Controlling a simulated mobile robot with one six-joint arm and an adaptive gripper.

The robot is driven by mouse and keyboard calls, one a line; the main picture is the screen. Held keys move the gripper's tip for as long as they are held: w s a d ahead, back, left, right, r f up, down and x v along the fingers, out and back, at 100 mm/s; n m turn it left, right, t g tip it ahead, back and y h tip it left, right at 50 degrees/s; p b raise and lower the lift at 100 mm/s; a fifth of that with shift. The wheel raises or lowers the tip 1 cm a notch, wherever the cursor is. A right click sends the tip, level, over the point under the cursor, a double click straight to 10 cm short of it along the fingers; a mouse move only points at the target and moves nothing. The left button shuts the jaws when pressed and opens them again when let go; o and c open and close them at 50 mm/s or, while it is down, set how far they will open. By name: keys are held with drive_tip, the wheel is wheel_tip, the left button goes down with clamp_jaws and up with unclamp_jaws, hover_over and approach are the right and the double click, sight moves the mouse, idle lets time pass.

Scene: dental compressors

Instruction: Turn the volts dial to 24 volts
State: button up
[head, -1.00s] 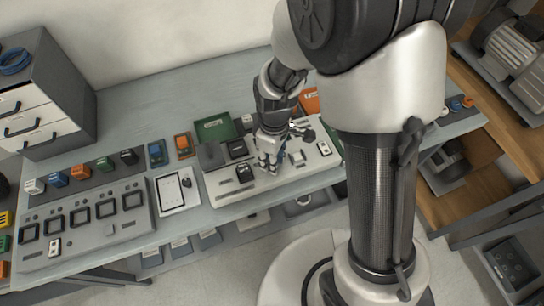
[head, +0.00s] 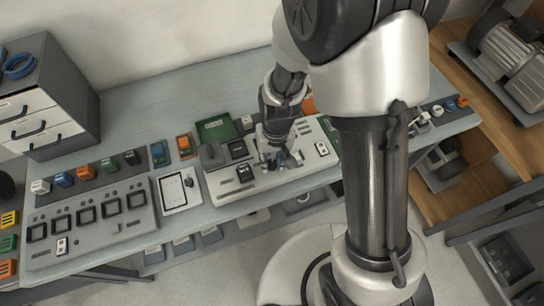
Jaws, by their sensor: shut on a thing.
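A light grey instrument panel (head: 222,188) lies on the bench in the head view, with a black switch block (head: 244,173) and a slotted white plate (head: 321,149) on its face. My gripper (head: 281,160) is down at the middle right of this panel. It is shut on a small knob-like part there, apparently the volts dial. The fingers cover most of that part, so its pointer and any volt marks cannot be read.
To the left are a white tablet-like device (head: 176,192) and a grey board with several square black frames (head: 87,216). A drawer cabinet (head: 47,98) stands at the back left. The rear of the bench is mostly clear.

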sight(275, 164)
drive_tip(key=m+p, duration=0.3)
drive_tip(key=m, duration=0.3)
idle(0.6)
drive_tip(key=o, duration=1.1)
drive_tip(key=shift+r, duration=0.1)
drive_tip(key=r, duration=1.1)
drive_tip(key=shift+s+d+r, duration=0.2)
drive_tip(key=shift+d+r, duration=0.15)
drive_tip(key=shift+r, duration=0.05)
drive_tip(key=shift+r, duration=0.1)
